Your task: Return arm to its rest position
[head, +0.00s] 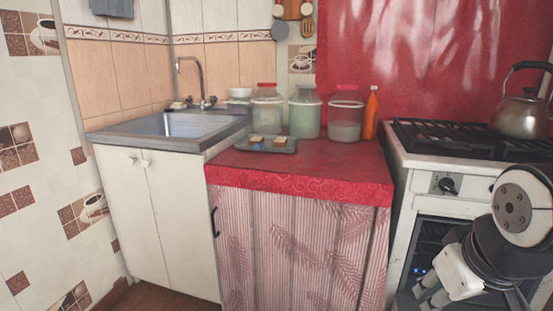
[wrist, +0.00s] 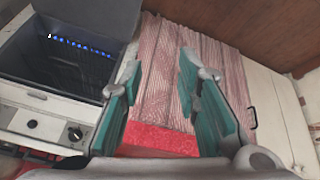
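My arm is folded at the lower right of the head view, in front of the stove. My gripper (head: 434,288) hangs low there, pointing down and left, partly cut off by the picture's lower edge. In the wrist view my gripper (wrist: 161,62) shows two teal-padded fingers spread well apart. Nothing is between the fingers; the striped cabinet curtain and a bit of red oilcloth show beyond the gap.
The stove (head: 398,184) stands right, with a kettle (head: 522,117) on top. The red counter (head: 310,172) holds a tray (head: 285,146), several jars and an orange bottle (head: 371,114). A sink (head: 185,125) is left. Floor shows at lower left.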

